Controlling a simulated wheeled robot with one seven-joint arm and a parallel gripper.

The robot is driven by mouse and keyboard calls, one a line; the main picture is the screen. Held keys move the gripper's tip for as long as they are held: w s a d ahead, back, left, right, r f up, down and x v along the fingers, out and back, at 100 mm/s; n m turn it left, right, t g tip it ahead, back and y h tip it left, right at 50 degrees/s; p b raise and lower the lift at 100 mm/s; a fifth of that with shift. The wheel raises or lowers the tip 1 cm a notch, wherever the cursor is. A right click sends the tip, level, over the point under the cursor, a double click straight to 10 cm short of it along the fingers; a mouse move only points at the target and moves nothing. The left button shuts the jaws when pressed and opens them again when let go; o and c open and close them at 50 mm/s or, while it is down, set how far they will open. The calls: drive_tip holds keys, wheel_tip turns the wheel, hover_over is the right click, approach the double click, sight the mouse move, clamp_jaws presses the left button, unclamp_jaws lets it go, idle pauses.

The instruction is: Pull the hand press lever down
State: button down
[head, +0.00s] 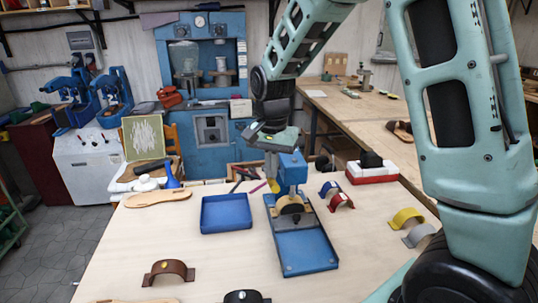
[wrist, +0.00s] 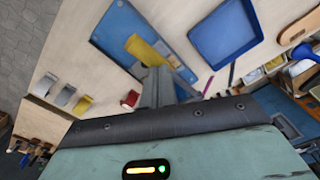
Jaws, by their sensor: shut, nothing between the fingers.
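The blue hand press (head: 290,172) stands on the table, with its long blue base (head: 305,252) toward the front. A tan curved piece (head: 291,204) sits under the press head. The yellow lever grip (head: 274,186) shows at the left of the press, and in the wrist view as a yellow cylinder (wrist: 146,51). My gripper (head: 271,170) is beside the press, with its fingers pointing down close to the lever grip. In the wrist view the fingers (wrist: 158,75) are together and empty, at the grip's near side. I cannot tell whether they touch it.
A blue tray (head: 226,213) lies left of the press. Red and blue arched pieces (head: 341,200) and a red-and-white block (head: 372,173) lie to its right. A yellow arch (head: 406,217) is farther right. A brown arch (head: 169,271) lies front left. The table between them is clear.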

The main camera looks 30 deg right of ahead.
wheel_tip(320, 180, up, 9)
drive_tip(key=w+p, duration=0.2)
drive_tip(key=p, duration=0.5)
drive_tip(key=shift+w+d, duration=0.15)
drive_tip(key=shift+d, duration=0.3)
drive_tip(key=s+a+f+n+y+b, duration=0.1)
drive_tip(key=s+a+f+n+b, duration=0.35)
drive_tip(key=s+a, duration=0.3)
drive_tip(key=s+a+f+n+b, duration=0.35)
drive_tip(key=s+a+n, duration=0.2)
drive_tip(key=a, duration=0.35)
drive_tip(key=s+a+f+n+b, duration=0.2)
drive_tip(key=s+n, duration=0.2)
drive_tip(key=s, duration=0.3)
drive_tip(key=s+a+f+n+b, duration=0.1)
drive_tip(key=s+f+n+b, duration=0.2)
drive_tip(key=s, duration=0.4)
drive_tip(key=shift+s+a+f+n, duration=0.3)
drive_tip(key=shift+s+a+n, duration=0.05)
drive_tip(key=shift+n, duration=0.35)
